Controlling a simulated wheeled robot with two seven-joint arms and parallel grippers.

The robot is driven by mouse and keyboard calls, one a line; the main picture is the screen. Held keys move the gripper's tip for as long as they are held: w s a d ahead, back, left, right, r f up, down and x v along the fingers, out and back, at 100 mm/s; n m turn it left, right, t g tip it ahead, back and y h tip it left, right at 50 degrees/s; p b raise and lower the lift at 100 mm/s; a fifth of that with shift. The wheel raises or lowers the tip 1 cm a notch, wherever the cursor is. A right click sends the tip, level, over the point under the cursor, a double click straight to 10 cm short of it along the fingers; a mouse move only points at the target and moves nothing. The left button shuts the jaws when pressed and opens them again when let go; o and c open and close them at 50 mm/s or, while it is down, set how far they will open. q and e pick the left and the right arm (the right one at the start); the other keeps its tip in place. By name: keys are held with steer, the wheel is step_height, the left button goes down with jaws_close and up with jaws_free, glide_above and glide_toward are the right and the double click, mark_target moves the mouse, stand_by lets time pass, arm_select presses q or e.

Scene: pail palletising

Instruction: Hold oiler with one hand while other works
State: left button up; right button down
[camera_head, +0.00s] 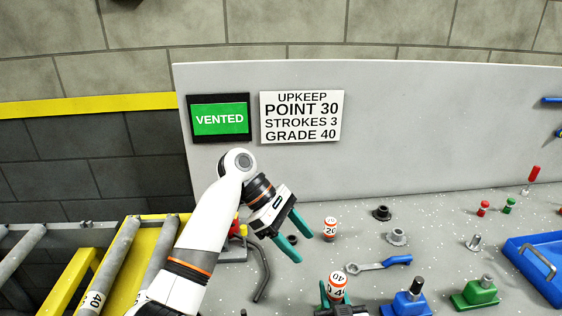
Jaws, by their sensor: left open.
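My left gripper (299,241) reaches in from the left above the bench, its teal fingers apart with nothing between them. A small white can with a red top, marked 20 (330,228), stands just to the right of the fingertips, apart from them. A second white can with red bands, its label partly hidden and showing a 4 (337,285), is at the bottom edge. Dark teal upright parts flank this can; they look like my right gripper's fingers (336,297), but whether they press on it is unclear. I cannot tell which can is the oiler.
A blue-handled wrench (380,264) lies on the bench. A blue block (408,303) and green block (476,294) stand at front right, beside a blue tray (547,266). A bent grey lever (263,275) is below my left gripper. A green sign reads VENTED (220,119).

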steer(key=c, duration=0.9)
jaws_free()
steer(key=shift+c, duration=0.2)
